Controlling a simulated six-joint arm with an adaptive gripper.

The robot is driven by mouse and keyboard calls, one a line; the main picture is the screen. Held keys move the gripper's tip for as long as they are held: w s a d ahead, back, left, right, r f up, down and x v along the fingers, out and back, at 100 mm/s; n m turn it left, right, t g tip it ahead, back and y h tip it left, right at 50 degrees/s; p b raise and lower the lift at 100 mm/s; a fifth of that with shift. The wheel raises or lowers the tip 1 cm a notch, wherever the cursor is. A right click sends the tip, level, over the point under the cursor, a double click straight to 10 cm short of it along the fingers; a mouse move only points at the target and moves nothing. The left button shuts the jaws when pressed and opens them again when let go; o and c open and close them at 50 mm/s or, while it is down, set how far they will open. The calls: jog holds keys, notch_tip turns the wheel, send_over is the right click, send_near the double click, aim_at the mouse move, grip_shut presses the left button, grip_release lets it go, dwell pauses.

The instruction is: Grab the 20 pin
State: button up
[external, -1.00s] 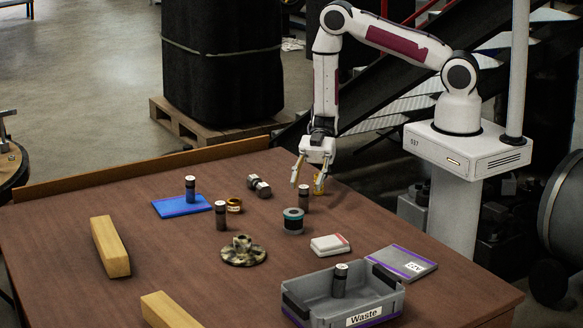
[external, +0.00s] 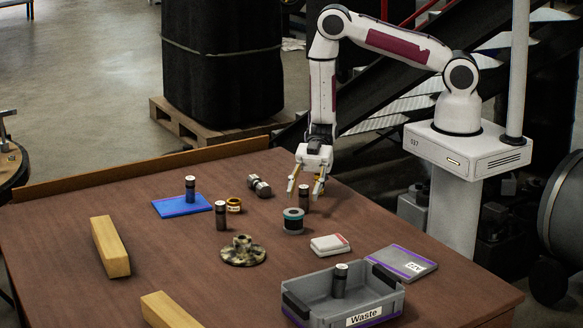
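Several dark pins with pale tops stand upright; I cannot read any number on them. One pin (external: 304,200) stands on the table at my gripper. Another pin (external: 221,217) stands on the table left of centre. A third pin (external: 190,189) stands on the blue mat (external: 170,208). One more pin (external: 340,281) stands in the grey Waste bin (external: 296,295). My gripper (external: 305,189) is open and points down, its fingers on either side of the top of the nearest pin in the picture. I cannot tell whether it touches that pin.
A grey and teal cylinder (external: 293,222) stands close in front of my gripper. A brass ring (external: 234,205), a metal fitting (external: 259,187), a mottled flanged part (external: 243,251), a white box (external: 329,245), a grey labelled mat (external: 402,263) and two wooden blocks (external: 110,247) lie around.

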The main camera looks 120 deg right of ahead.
aim_at(304, 187)
dwell(0.4)
grip_shut()
jog(key=shift+r, duration=0.15)
jog(key=shift+r, duration=4.9)
